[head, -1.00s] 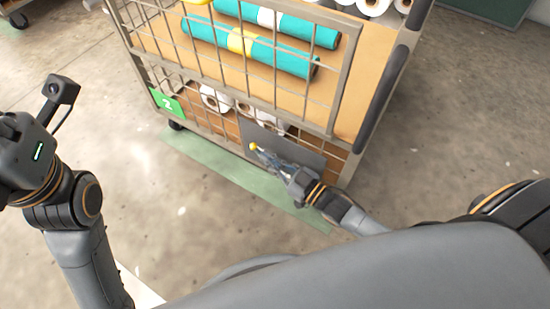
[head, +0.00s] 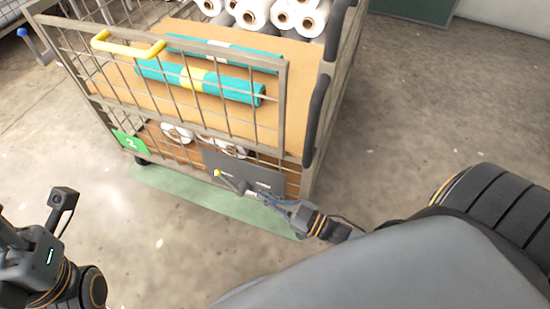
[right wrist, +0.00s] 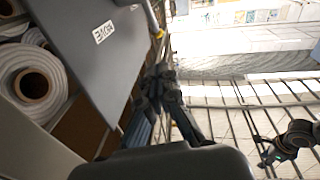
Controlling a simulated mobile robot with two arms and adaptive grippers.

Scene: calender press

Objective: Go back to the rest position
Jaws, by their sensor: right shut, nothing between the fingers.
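My right gripper (head: 240,187) is low in front of the wire cart, close to the grey plate (head: 260,176) on its lower side. In the right wrist view its dark fingers (right wrist: 160,82) are together with nothing between them. A yellow-tipped bar (head: 217,172) shows just past the fingertips; whether they touch it I cannot tell. It also shows in the right wrist view (right wrist: 153,20). My left wrist is at the lower left of the head view, and its fingers are outside the frame.
The cart (head: 283,110) holds teal rolls (head: 235,88) on its top shelf and white rolls (head: 177,133) below. It has a yellow handle (head: 128,48) and a green number 2 sign (head: 131,142). A green floor strip (head: 185,190) lies before it. Floor to the right is clear.

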